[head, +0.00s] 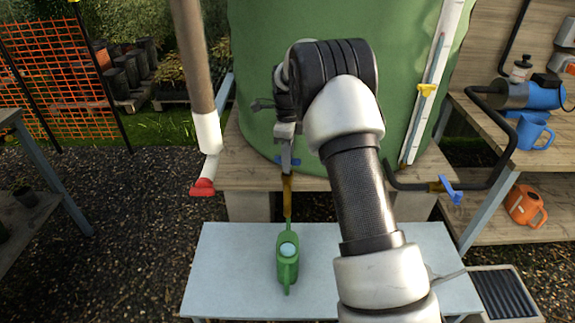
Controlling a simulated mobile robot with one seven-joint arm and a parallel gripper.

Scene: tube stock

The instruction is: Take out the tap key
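My gripper (287,168) points down in front of the big green tank (300,75), above the front bench. A brass-coloured spout (287,197) hangs just below the fingers. A green watering can (287,265) stands upright on the grey bench, under the spout.
The grey bench (225,270) is otherwise clear. A pipe with a red end (203,187) hangs at left. At right are a black pipe with a blue-handled tap (450,189), a clear tube with a yellow clip (427,90), a blue jug (533,130) and an orange can (525,205).

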